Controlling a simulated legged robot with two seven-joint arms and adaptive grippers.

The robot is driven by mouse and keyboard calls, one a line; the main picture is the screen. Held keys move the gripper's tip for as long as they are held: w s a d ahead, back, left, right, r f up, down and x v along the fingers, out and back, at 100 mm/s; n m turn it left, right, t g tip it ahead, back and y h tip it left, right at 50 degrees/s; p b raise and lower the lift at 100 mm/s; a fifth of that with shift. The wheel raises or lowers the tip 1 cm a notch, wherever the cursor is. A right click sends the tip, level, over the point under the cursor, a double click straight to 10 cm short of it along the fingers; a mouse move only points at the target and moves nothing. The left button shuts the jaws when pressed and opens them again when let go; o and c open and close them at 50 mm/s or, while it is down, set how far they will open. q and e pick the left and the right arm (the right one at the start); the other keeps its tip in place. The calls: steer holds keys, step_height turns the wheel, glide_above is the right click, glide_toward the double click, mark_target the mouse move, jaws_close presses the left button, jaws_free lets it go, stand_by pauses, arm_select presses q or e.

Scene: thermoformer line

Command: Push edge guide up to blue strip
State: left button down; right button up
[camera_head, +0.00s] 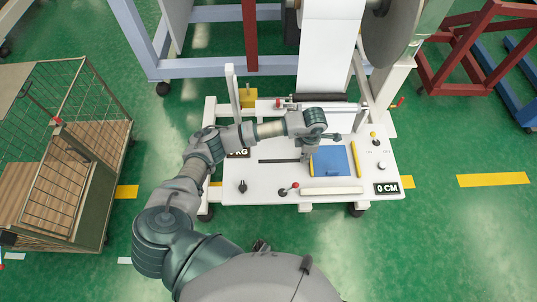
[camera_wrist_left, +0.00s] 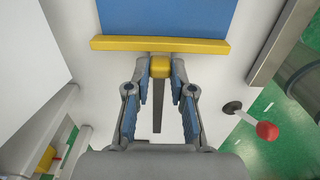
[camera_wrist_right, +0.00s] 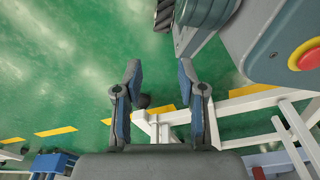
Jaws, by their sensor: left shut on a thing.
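The blue strip (camera_head: 330,161) lies flat on the white table (camera_head: 232,178). In the left wrist view the blue strip (camera_wrist_left: 165,16) fills the top. The yellow edge guide (camera_wrist_left: 120,43) lies along its near edge, with no clear gap between them. My left gripper (camera_wrist_left: 160,78) is shut on the guide's yellow knob (camera_wrist_left: 160,66), above a dark slot (camera_wrist_left: 157,115). In the head view my left gripper (camera_head: 306,154) is at the strip's left edge and hides much of this guide. My right gripper (camera_wrist_right: 160,72) is open and empty over green floor.
A second yellow bar (camera_head: 354,153) lies along the strip's right side. A wire cart (camera_head: 110,165) stands left. A white web roll rises behind.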

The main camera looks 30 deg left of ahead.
arm_select(q)
steer(key=shift+w+d+r, duration=0.1)
steer(key=shift+w+d, duration=0.35)
steer(key=shift+w, duration=0.05)
steer(key=shift+w+d+b, duration=0.2)
steer(key=shift+d+b, duration=0.2)
steer(key=shift+b, duration=0.05)
steer(key=c, duration=1.1)
jaws_free()
steer(key=shift+o, duration=0.9)
steer(key=shift+a, duration=0.1)
arm_select(e)
steer(key=shift+w+r, duration=0.85)
steer(key=shift+r, duration=0.05)
arm_select(q)
steer(key=shift+s, duration=0.1)
step_height(320, 180, up, 12)
arm_select(e)
steer(key=shift+w, duration=0.2)
